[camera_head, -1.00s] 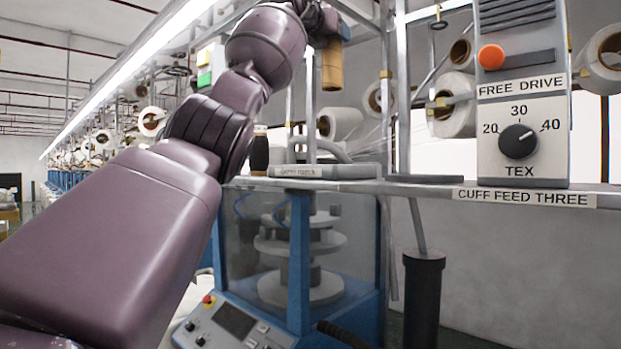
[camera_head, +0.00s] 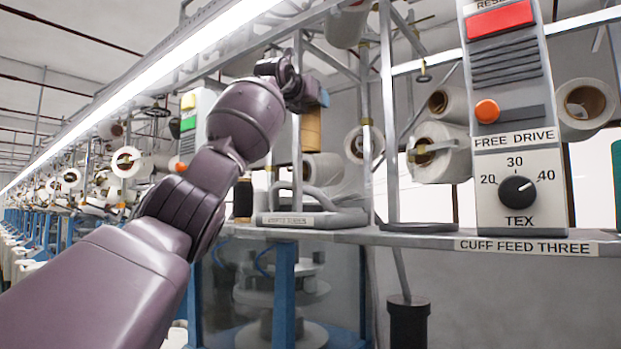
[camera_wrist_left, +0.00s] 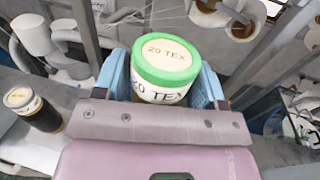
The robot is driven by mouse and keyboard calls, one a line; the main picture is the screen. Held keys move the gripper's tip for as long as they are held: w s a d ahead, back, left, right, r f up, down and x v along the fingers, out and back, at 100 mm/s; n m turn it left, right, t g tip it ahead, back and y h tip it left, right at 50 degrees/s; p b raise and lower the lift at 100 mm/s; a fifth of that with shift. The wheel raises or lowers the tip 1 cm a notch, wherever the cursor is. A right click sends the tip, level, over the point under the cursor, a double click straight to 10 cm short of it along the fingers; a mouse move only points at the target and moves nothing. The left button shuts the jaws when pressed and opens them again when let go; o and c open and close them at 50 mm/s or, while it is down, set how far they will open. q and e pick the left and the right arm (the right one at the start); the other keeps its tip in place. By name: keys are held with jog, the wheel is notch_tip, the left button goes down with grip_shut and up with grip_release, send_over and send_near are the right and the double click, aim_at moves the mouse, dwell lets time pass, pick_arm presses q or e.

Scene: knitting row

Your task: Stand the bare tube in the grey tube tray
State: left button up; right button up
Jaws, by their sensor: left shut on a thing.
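My left gripper (camera_head: 311,97) is shut on a tan cardboard-coloured tube (camera_head: 311,133) and holds it upright, raised above the shelf. In the left wrist view the held tube (camera_wrist_left: 158,95) has a green rim and a cream top marked 20 TEX, between the blue fingers. The grey tube tray (camera_head: 345,219) appears to be the low, labelled grey holder on the shelf below the tube; its label is too blurred to read surely. The tube is clear of the tray in the picture. My right gripper is not in view.
A dark spool (camera_head: 243,199) stands on the shelf left of the tray and shows in the left wrist view (camera_wrist_left: 40,113). A flat dark ring (camera_head: 430,227) lies to the right. Metal posts (camera_head: 389,130) and white yarn cones (camera_head: 440,150) are close behind. A control box (camera_head: 515,110) stands at right.

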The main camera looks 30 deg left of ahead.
pick_arm(q)
notch_tip(320, 180, down, 17)
dwell(0.9)
jog(key=shift+s+f, duration=0.1)
jog(key=shift+f, duration=0.15)
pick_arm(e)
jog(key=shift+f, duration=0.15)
pick_arm(q)
jog(key=o, duration=1.1)
jog(key=shift+r, duration=0.15)
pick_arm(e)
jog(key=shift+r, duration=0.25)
pick_arm(q)
jog(key=s+b, duration=0.1)
jog(key=s, duration=0.3)
jog(key=s+d+b, duration=0.1)
jog(key=s+b, duration=0.1)
jog(key=s, duration=0.2)
jog(key=s+b, duration=0.1)
jog(key=s, duration=0.3)
jog(key=shift+d+b, duration=0.2)
jog(key=shift+b, duration=0.2)
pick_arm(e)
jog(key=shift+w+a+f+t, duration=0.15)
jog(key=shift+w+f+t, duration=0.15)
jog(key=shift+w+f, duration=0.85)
